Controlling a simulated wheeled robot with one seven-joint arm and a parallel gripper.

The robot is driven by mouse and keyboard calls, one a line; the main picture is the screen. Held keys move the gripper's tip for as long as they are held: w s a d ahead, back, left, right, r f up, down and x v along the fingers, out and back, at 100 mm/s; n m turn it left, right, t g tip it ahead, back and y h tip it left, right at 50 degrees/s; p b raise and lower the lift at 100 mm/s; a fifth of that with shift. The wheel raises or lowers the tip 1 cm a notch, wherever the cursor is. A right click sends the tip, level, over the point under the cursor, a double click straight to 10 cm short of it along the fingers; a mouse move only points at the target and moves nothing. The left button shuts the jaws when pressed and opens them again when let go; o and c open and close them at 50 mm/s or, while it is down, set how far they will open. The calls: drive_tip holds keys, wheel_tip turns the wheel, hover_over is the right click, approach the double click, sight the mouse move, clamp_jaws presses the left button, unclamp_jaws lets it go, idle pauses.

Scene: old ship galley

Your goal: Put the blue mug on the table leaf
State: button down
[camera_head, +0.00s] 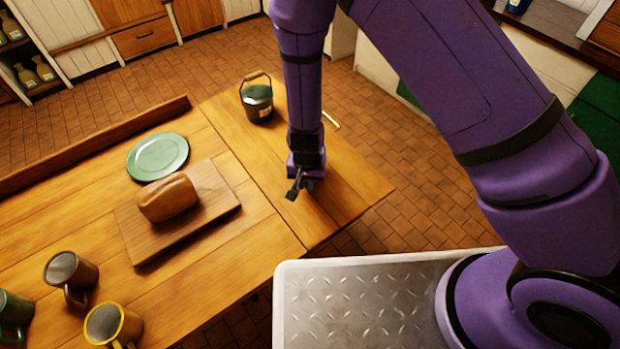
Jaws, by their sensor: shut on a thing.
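My gripper (301,188) points down over the table leaf (350,185), the right-hand section of the wooden table. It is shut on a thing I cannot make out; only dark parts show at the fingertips. I cannot make out a blue mug there. A small blue thing (517,5) is cut off by the top edge at the upper right; I cannot tell what it is. A dark green pot with a wooden handle (257,102) stands at the far end of the leaf, left of my arm.
A bread loaf (168,198) lies on a cutting board (215,207), near a green plate (157,156). Brown (62,270), yellow (104,325) and green (12,308) mugs stand at lower left. A small yellow piece (331,121) shows beside my arm. The leaf's near right part is clear.

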drive_tip(key=shift+f, duration=0.1)
drive_tip(key=c, duration=1.1)
unclamp_jaws()
drive_tip(key=shift+c, duration=0.2)
wheel_tip(320, 180, up, 12)
drive_tip(key=shift+r, duration=0.15)
drive_tip(key=shift+d, duration=0.1)
drive_tip(key=d+r+y, duration=0.1)
drive_tip(key=d+r, duration=0.3)
drive_tip(key=r, duration=0.4)
drive_tip(key=s+d+r+n+t+y, duration=0.1)
drive_tip(key=d+r, duration=0.4)
drive_tip(key=r, duration=0.4)
drive_tip(key=d+r+y, duration=0.1)
drive_tip(key=d+r, duration=0.3)
drive_tip(key=r, duration=0.4)
drive_tip(key=s+d+r+n+t+h, duration=0.1)
drive_tip(key=s+d+r+t+h, duration=0.2)
drive_tip(key=s+d+r, duration=1.1)
drive_tip(key=s+d+t, duration=0.1)
drive_tip(key=s, duration=0.2)
drive_tip(key=shift+d, duration=0.35)
